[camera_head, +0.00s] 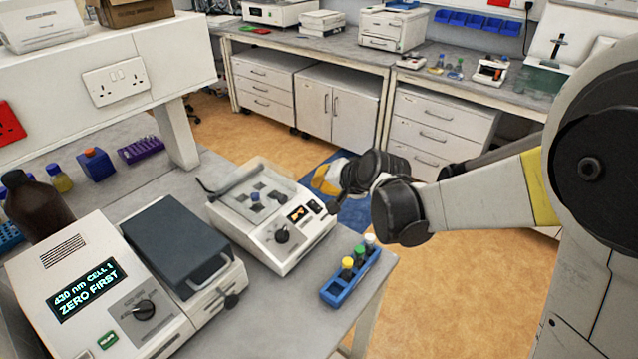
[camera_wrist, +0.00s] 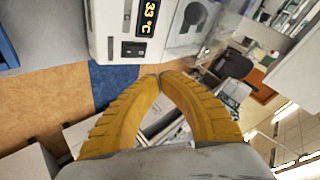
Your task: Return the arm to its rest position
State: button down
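My arm reaches in from the right in the head view, over the gap beside the near bench. My gripper (camera_head: 324,179) with its yellow fingers is just behind the heater block's far right corner, partly hidden by my dark wrist. In the wrist view the gripper (camera_wrist: 160,76) has its two ridged yellow fingers curving together with their tips meeting, and nothing is seen between them. The wrist view looks past the fingers at the side of the white device with a 33 °C display (camera_wrist: 151,18).
The near bench holds a heater block (camera_head: 283,249), a blue vial rack (camera_head: 351,281) at its right edge, and a spectrophotometer (camera_head: 100,290) reading "ZERO FIRST". A brown bottle (camera_head: 38,205) stands at left. Open floor (camera_head: 470,270) lies right of the bench.

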jog(key=s+d+r+n+h, duration=0.1)
jog(key=s+d+r, duration=0.2)
jog(key=s+d, duration=0.3)
jog(key=s+d+r+n+h, duration=0.1)
jog(key=s+d+r+h, duration=0.2)
jog(key=s, duration=0.4)
jog(key=s+d+f, duration=0.1)
jog(key=s+d, duration=0.3)
jog(key=s, duration=0.3)
jog(key=s+d+f+n+g+h+b, duration=0.1)
jog(key=s+d, duration=0.4)
jog(key=s, duration=0.2)
jog(key=shift+s+d+n+b, duration=0.3)
jog(key=shift+s, duration=0.05)
